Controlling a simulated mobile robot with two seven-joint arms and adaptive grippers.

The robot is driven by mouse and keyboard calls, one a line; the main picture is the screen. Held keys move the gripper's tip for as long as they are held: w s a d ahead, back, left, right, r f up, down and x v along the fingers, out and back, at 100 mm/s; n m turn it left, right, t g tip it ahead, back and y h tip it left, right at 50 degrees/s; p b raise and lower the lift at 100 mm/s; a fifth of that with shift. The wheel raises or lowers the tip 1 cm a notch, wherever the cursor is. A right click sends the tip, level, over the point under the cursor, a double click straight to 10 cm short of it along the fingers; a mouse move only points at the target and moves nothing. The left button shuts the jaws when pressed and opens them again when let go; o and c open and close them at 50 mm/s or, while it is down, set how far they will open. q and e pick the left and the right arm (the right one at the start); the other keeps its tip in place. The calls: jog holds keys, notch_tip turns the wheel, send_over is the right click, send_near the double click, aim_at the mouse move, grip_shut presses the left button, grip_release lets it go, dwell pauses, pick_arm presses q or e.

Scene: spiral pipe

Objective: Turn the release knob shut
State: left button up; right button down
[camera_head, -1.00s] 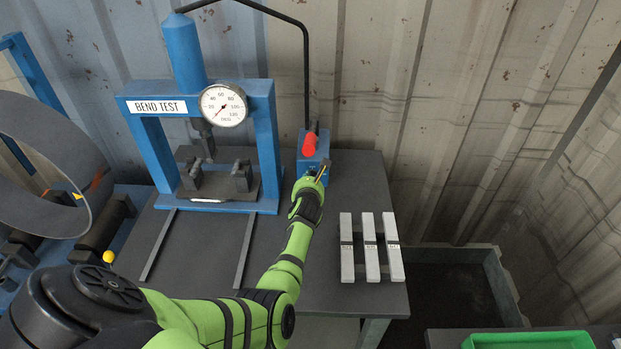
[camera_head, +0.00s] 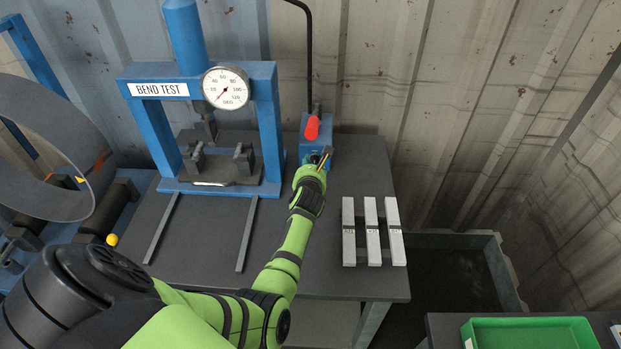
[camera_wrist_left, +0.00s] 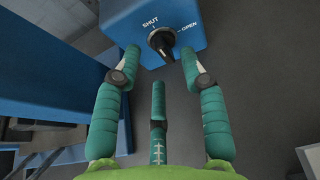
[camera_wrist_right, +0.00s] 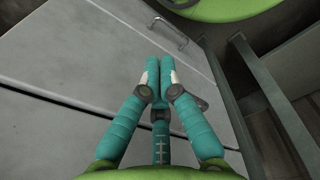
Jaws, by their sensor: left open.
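The release knob (camera_wrist_left: 162,42) is a black knob on the face of a blue box (camera_wrist_left: 200,18), with SHUT printed at its upper left and OPEN at its right. I cannot tell for certain which label it points to. My left gripper (camera_wrist_left: 160,54) is open, with one finger on each side of the knob and apparently apart from it. In the head view my left gripper (camera_head: 319,163) is at the front of the blue box (camera_head: 318,130) and partly hides the knob. My right gripper (camera_wrist_right: 160,62) is shut and empty, and is out of the head view.
Several pale bars (camera_head: 370,232) lie on the table at right. A green tray (camera_head: 530,333) is at lower right. A grey cabinet front (camera_wrist_right: 75,50) is near my right gripper.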

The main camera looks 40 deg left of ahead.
pick_arm(q)
jog(key=v, duration=0.9)
jog(key=shift+s+d, duration=0.2)
